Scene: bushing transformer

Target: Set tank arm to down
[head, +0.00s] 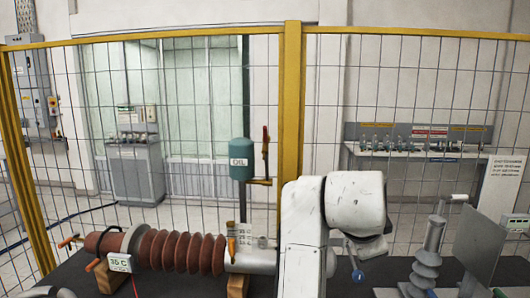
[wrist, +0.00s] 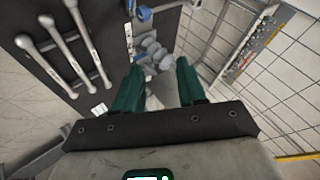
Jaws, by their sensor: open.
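The teal oil tank (head: 241,158), marked OIL, hangs on a dark upright post in front of the yellow-framed mesh fence. A red-orange upright lever (head: 265,150) stands just right of it, and a short orange bar (head: 260,181) lies level below. I cannot tell for sure which of these is the tank arm. My white arm covers the area to the right of the tank. My gripper (wrist: 157,75) shows in the wrist view with two green fingers apart and nothing between them. The tank is not recognisable in the wrist view.
A brown ribbed bushing (head: 180,250) lies on wooden blocks on the dark bench. A grey ribbed insulator (head: 427,268) stands at right by a grey panel (head: 476,243). Several wrenches (wrist: 63,52) lie on a dark surface. The mesh fence (head: 292,100) closes off the back.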

